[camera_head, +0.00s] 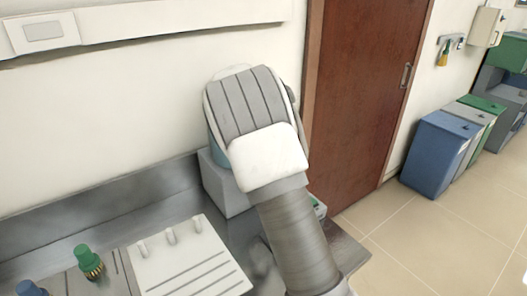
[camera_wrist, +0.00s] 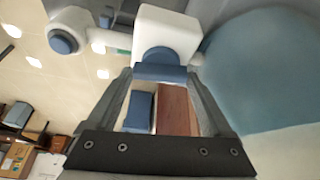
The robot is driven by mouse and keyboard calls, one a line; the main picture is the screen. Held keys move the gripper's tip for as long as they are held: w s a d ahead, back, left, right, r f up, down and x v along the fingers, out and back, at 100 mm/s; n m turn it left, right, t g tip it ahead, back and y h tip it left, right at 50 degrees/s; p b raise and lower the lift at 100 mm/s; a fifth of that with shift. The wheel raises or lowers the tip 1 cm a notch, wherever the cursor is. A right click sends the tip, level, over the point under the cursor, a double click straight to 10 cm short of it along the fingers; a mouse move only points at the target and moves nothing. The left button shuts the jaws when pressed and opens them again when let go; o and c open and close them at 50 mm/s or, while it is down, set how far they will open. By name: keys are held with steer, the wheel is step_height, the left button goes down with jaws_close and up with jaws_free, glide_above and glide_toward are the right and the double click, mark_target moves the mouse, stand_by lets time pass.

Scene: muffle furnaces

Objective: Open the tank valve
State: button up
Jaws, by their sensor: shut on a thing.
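The tank (camera_wrist: 265,70) is a large blue-grey rounded body at the right of the wrist view. Beside it is a white valve fitting (camera_wrist: 165,30) with a blue valve handle (camera_wrist: 162,73) at its lower end. My gripper (camera_wrist: 160,76) has its two fingers on either side of the blue handle and is shut on it. In the head view my arm covers the gripper and the valve. Only a sliver of the blue tank (camera_head: 215,148) shows left of the arm.
A grey-white block (camera_head: 218,186) stands on the grey bench under the tank. A white panel with hooks (camera_head: 185,262) and a green-capped fitting (camera_head: 86,258) are at lower left. A brown door (camera_head: 365,85) and blue bin (camera_head: 436,152) stand right; the floor there is clear.

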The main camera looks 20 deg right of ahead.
steer(key=shift+w+m+g, duration=0.1)
steer(key=shift+m+g, duration=0.2)
steer(key=shift+m, duration=0.5)
steer(key=o, duration=1.1)
steer(key=shift+o, duration=0.2)
steer(key=v, duration=1.7)
steer(key=shift+a, duration=0.3)
steer(key=shift+r, duration=0.15)
